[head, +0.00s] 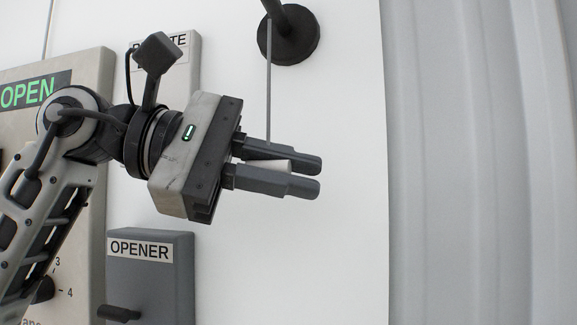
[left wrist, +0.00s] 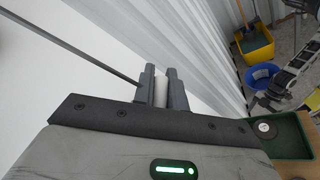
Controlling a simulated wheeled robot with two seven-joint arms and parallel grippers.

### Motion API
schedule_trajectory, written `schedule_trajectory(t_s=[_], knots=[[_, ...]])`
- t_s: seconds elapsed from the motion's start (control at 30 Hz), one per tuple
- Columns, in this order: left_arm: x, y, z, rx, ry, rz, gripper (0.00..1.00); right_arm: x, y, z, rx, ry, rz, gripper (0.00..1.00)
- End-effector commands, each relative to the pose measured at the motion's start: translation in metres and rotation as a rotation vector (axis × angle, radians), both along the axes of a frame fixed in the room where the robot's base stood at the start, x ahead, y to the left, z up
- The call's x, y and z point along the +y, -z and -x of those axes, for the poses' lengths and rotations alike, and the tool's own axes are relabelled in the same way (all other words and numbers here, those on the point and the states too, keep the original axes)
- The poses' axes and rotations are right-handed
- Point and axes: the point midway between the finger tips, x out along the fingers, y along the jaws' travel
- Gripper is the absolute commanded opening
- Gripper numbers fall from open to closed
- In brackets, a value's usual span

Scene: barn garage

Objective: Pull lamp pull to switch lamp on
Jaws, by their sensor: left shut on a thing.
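My left gripper (head: 303,176) reaches in from the left, in front of the white wall panel. It is shut on the pale lamp pull (head: 270,165), a small knob held between the two fingers. A thin grey cord (head: 268,95) runs straight up from it past a dark round lamp mount (head: 289,38) at the top. In the left wrist view the pull (left wrist: 160,90) shows white between the fingers (left wrist: 163,75), with the cord (left wrist: 70,45) slanting off to the upper left. The lamp's light itself is out of view.
Left of the gripper are a panel with a green OPEN display (head: 27,94) and a grey OPENER box (head: 150,280) with a dark lever. A corrugated grey wall (head: 480,160) fills the right. The left wrist view shows a yellow bucket (left wrist: 257,45) and a blue bucket (left wrist: 260,77).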

Motion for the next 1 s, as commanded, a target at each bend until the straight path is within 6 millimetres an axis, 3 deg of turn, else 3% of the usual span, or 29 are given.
schedule_trajectory(t_s=[0.1, 0.13, 0.2, 0.5, 0.63, 0.77, 1.0], knots=[[0.000, 0.000, 0.000, 0.001, 0.000, -0.003, 0.00, 0.000, -0.002, 0.000, -0.001, 0.000, 0.000, 0.79], [0.000, 0.000, 0.000, 0.001, 0.000, -0.003, 0.19, 0.000, -0.002, 0.000, -0.001, 0.000, 0.000, 0.79], [0.000, 0.000, 0.000, 0.001, 0.000, -0.003, 0.36, 0.000, -0.001, 0.000, -0.001, 0.000, 0.000, 0.79], [0.001, 0.000, 0.000, 0.001, 0.000, -0.003, 0.36, 0.000, 0.000, 0.000, 0.002, 0.000, 0.002, 0.79], [0.010, -0.002, -0.001, 0.002, -0.002, -0.002, 0.36, 0.000, 0.002, -0.001, 0.000, 0.000, 0.001, 0.79], [0.032, -0.006, 0.000, 0.000, -0.004, -0.001, 0.36, 0.000, 0.006, -0.001, 0.000, 0.002, -0.004, 0.79], [0.090, -0.020, 0.001, -0.001, -0.003, -0.001, 0.36, 0.001, 0.007, -0.003, -0.006, 0.004, -0.015, 0.79]])
